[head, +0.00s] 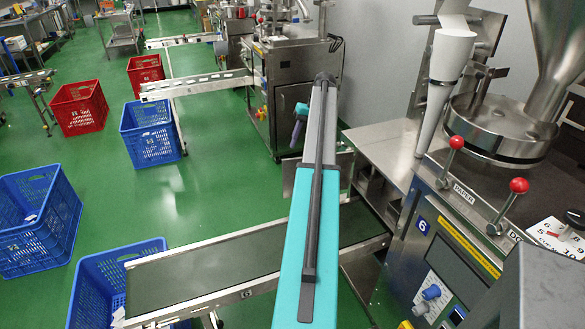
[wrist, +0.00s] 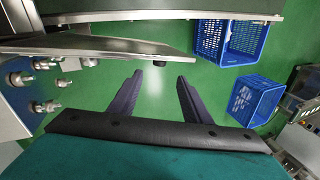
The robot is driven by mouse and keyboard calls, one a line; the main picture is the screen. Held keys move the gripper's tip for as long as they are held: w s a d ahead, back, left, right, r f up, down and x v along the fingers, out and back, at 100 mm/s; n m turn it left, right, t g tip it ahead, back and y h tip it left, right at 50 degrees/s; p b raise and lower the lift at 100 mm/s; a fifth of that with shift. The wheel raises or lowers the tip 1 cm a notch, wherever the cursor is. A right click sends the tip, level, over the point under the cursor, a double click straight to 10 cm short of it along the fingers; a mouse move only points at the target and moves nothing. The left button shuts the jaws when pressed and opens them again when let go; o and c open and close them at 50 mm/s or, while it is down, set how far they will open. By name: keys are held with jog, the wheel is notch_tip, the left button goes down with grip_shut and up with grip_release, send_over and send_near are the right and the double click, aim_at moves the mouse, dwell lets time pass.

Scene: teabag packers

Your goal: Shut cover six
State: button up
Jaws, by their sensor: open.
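Machine six, with a blue "6" label (head: 422,225), stands at the right in the head view. A metal panel (wrist: 125,45), which looks like its cover, stands out from the machine in the wrist view and is seen nearly edge-on, with a dark knob under its free end. In the head view a metal plate (head: 345,165) shows behind my arm; I cannot tell if it is the same panel. My gripper (wrist: 155,75) is open and empty, its two dark fingers apart from the panel and below it in the picture. In the head view my arm mostly hides it.
A conveyor (head: 200,280) runs out from the machine beneath my arm. Blue crates (head: 115,265) (head: 35,225) stand on the green floor at the left. Metal fittings (wrist: 45,85) stick out beside the panel. Green floor (head: 190,200) is free beyond the conveyor.

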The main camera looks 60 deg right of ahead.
aim_at(293, 167)
jog(key=p+x, duration=0.3)
jog(key=x, duration=0.9)
jog(key=shift+f, duration=0.25)
jog(key=shift+a, duration=0.1)
grip_shut()
